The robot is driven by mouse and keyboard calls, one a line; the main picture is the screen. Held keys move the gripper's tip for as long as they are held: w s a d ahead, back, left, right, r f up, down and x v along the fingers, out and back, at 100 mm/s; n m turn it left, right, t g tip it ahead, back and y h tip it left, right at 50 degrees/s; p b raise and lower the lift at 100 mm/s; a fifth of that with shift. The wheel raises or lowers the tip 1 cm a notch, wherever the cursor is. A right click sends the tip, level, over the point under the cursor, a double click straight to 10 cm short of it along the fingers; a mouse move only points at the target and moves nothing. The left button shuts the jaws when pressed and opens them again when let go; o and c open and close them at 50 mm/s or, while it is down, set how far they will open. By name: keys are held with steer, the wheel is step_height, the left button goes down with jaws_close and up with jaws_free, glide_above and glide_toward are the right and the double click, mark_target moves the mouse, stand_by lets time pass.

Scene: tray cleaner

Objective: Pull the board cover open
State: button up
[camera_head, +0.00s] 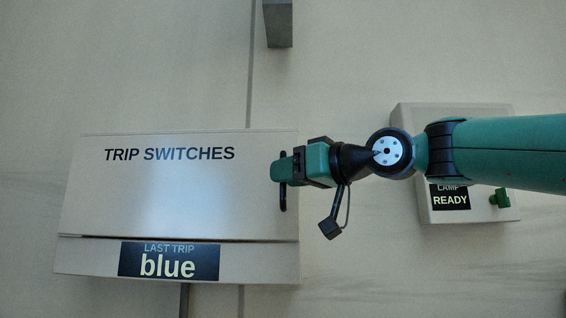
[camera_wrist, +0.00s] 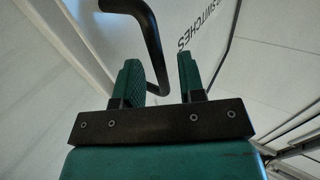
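The board cover (camera_head: 150,195) is a pale panel marked "TRIP SWITCHES" on the wall at the left in the head view. It looks shut, with a thin dark seam along its lower edge. A black bar handle (camera_head: 283,197) stands upright near its right edge; it also shows in the wrist view (camera_wrist: 152,40). My gripper (camera_head: 280,168) is at the handle and hides part of it. In the wrist view my two green fingers (camera_wrist: 163,80) are apart, and the bar's lower part shows between them, nearer the left finger. Contact cannot be told.
Below the cover is a strip with a "LAST TRIP blue" label (camera_head: 168,262). To the right, a pale box (camera_head: 465,232) with a "LAMP READY" label and a green knob (camera_head: 500,198) is partly behind my arm. A grey post (camera_head: 278,25) is above.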

steer(key=shift+w+a, duration=0.35)
steer(key=shift+a, duration=0.2)
jaws_close()
